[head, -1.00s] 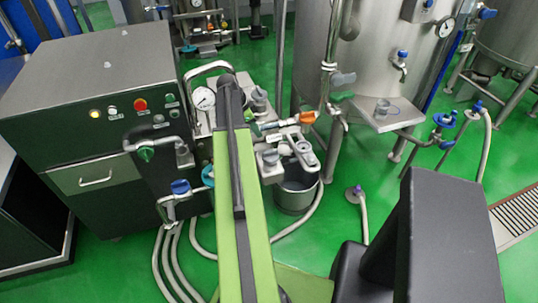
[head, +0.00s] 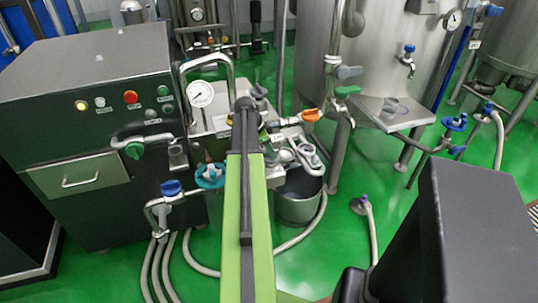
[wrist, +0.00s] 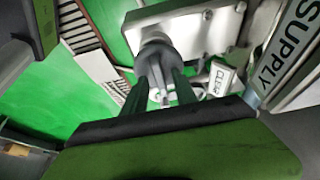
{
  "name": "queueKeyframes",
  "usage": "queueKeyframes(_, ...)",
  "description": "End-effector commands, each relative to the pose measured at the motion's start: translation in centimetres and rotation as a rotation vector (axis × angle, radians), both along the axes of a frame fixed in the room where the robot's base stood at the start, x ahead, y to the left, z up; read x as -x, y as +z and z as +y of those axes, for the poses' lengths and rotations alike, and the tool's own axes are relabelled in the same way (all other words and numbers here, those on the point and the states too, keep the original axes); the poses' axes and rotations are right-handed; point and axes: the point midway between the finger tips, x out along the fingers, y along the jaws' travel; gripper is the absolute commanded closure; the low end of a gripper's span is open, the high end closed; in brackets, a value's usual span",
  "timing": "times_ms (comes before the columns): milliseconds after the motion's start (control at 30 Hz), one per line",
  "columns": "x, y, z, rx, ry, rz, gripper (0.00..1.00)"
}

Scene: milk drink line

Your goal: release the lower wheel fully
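A teal-blue handwheel (head: 210,175) shows low on the steel valve block, just left of my arm in the head view. I cannot tell for sure that it is the lower wheel. My green arm reaches forward past it and hides part of the block. In the wrist view my gripper (wrist: 165,88) has two dark fingers reaching toward a dark grey round part (wrist: 156,53) in front of a bright metal plate (wrist: 185,30). Their tips overlap this part, and I cannot tell whether they grip it. No handwheel is clear in the wrist view.
A dark control cabinet (head: 85,70) stands at the left, and a pressure gauge (head: 201,93) sits above the block. A steel bucket (head: 298,205) stands right of my arm. A large tank (head: 385,40) stands behind. Hoses (head: 165,270) lie on the green floor.

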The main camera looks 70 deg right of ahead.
Motion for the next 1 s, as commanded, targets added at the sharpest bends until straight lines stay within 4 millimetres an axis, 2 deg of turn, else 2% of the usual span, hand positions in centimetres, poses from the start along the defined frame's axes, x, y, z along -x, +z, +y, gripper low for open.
queueKeyframes(67,0.0,0.1,0.0,0.000,0.000,0.000,0.69)
queueKeyframes(300,0.0,0.1,0.0,0.000,-0.001,0.000,1.00)
queueKeyframes(500,0.1,0.1,0.0,0.000,-0.001,0.000,1.00)
queueKeyframes(533,0.3,0.1,2.3,-0.001,0.001,0.001,1.00)
queueKeyframes(567,0.1,0.0,1.2,-0.002,-0.001,0.000,1.00)
queueKeyframes(633,0.2,0.0,0.6,-0.004,-0.001,0.001,1.00)
queueKeyframes(1000,0.6,0.1,0.1,-0.002,0.131,0.005,1.00)
